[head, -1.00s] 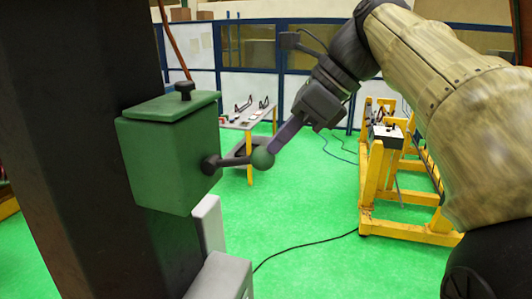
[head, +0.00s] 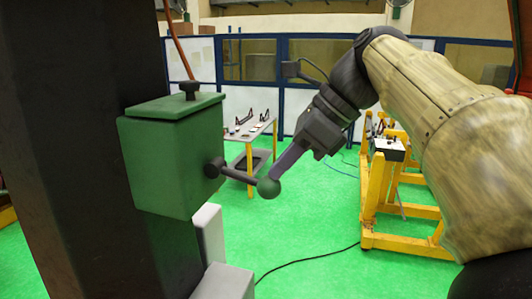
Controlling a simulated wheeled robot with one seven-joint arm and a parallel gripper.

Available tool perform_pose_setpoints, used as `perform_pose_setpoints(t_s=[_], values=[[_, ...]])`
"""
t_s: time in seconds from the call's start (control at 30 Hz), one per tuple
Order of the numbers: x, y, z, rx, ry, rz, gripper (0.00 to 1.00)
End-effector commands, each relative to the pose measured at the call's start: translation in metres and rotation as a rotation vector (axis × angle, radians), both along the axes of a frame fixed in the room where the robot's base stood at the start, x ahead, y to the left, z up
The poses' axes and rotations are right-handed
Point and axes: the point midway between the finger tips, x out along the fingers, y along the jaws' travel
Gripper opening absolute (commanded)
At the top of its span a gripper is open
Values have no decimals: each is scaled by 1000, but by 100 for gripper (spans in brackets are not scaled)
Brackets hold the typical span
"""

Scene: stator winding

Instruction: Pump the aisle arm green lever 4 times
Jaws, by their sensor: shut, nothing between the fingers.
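The green lever (head: 268,187) is a dark rod with a green ball on its end. It sticks out to the right from the side of a green box (head: 172,160) on a dark column, and the rod slopes down toward the ball. My gripper (head: 277,175) comes down from the upper right, with its fingers closed together. Its fingertips are at the top of the ball and appear to touch it; the ball is not between them. The exact contact is partly hidden by the ball.
A table (head: 252,128) with small parts stands behind the lever. A yellow frame (head: 385,195) stands on the right. A pale grey block (head: 224,283) sits below the green box. A black cable (head: 310,259) lies on the open green floor.

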Motion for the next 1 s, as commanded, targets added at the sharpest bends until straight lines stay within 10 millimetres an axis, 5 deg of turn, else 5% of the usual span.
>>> perform_pose_setpoints(t_s=[0.2,0.63,1.0], values=[[-5,-24,9,-3,2,-3,0],[-5,-29,12,-2,1,-4,0],[-11,-56,48,-1,-2,-3,0]])
